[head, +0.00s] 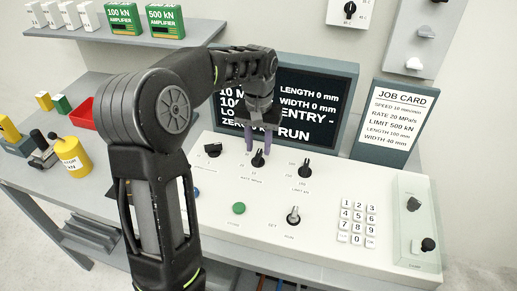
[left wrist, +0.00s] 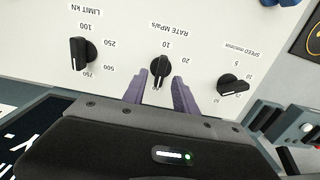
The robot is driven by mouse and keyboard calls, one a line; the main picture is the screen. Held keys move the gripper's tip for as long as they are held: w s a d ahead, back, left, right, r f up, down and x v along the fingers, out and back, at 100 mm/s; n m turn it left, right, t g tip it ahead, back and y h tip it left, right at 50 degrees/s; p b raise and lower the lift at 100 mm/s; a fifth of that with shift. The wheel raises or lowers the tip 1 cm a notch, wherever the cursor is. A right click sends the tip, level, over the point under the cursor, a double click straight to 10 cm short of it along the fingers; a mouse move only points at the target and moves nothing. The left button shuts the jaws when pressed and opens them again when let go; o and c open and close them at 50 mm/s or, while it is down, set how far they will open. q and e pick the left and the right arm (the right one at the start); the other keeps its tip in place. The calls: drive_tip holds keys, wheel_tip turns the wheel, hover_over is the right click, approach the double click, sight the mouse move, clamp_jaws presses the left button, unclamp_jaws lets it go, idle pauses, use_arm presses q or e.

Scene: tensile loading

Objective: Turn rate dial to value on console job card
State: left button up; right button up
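The rate dial (head: 258,159) is a black knob on the white console (head: 225,220); in the left wrist view the rate dial (left wrist: 160,67) sits just beyond and between my fingertips. Its white mark appears to face the gripper side there; 10 and 20 are printed beside it, and its exact setting is unclear. My left gripper (head: 258,147) points down over the dial, its purple fingers apart; the left wrist view also shows the open gripper (left wrist: 158,83). I see no contact with the knob. The job card (head: 402,112) reads RATE 20 MPa/s. My right gripper is out of view.
The speed dial (head: 213,150) and limit dial (head: 304,166) stand close on either side. A green button (head: 239,208), a key switch (head: 293,215) and a keypad (head: 358,222) lie nearer the front. The dark screen (head: 318,105) rises behind, partly covered by my left arm.

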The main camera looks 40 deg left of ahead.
use_arm(q)
drive_tip(key=shift+f, duration=1.3)
clamp_jaws()
